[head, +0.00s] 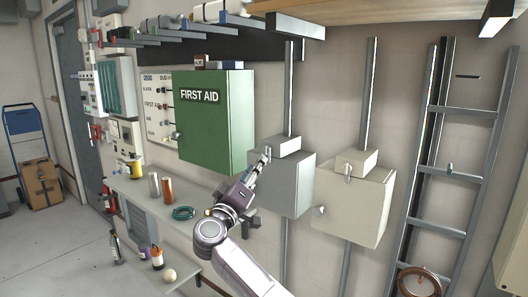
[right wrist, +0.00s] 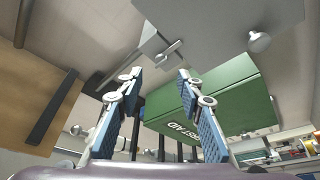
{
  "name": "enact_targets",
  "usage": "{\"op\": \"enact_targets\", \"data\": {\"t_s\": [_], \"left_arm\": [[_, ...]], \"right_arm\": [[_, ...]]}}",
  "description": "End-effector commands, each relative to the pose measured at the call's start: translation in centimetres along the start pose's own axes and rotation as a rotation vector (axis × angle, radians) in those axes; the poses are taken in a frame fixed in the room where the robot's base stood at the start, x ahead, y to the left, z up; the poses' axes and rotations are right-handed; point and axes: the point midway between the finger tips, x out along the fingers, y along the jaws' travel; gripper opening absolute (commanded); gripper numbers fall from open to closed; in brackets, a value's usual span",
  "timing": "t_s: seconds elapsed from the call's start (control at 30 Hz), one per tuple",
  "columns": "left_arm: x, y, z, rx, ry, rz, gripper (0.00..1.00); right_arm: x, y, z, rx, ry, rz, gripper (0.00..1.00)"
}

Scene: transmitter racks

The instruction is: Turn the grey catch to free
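The grey box (head: 290,187) hangs on the wall right of the green first-aid cabinet, with a smaller grey housing (head: 283,147) on top. Its grey catch (head: 267,151) is a small lever at the housing's front. In the right wrist view the catch (right wrist: 172,49) lies slantwise, just beyond and between my fingertips. My right gripper (head: 259,173) reaches up towards it. In the right wrist view its two blue-padded fingers (right wrist: 158,76) stand apart with nothing between them. I cannot see contact with the catch. My left gripper is out of view.
A cream box (head: 352,205) with a similar catch (head: 348,171) hangs to the right. The green first-aid cabinet (head: 212,125) is close on the left. A round knob (right wrist: 259,42) projects near the catch. Below, a shelf (head: 135,187) carries cans and a green coil.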

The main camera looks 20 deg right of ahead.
Motion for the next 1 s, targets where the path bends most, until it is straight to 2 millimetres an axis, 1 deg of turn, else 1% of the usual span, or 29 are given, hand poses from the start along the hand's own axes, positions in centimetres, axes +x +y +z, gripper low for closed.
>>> {"op": "enact_targets", "data": {"t_s": [0.13,0.2,0.4,0.5,0.7,1.0], "left_arm": [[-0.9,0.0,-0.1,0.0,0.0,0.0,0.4],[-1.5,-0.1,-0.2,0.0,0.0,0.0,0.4],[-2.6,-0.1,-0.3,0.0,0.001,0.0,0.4],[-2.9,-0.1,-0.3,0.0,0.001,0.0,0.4],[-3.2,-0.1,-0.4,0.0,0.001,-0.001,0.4],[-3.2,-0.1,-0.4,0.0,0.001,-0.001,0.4]], "right_arm": [[1.6,0.2,-0.1,-0.004,-0.001,0.002,0.34],[2.8,0.3,-0.1,-0.005,-0.002,0.001,0.34],[5.5,0.1,-0.1,-0.004,-0.002,-0.001,0.34],[6.3,0.0,-0.1,-0.004,0.0,-0.002,0.34],[7.4,-0.1,0.1,-0.004,-0.001,-0.003,0.34],[7.6,-0.2,0.1,-0.002,-0.001,-0.004,0.34]]}}
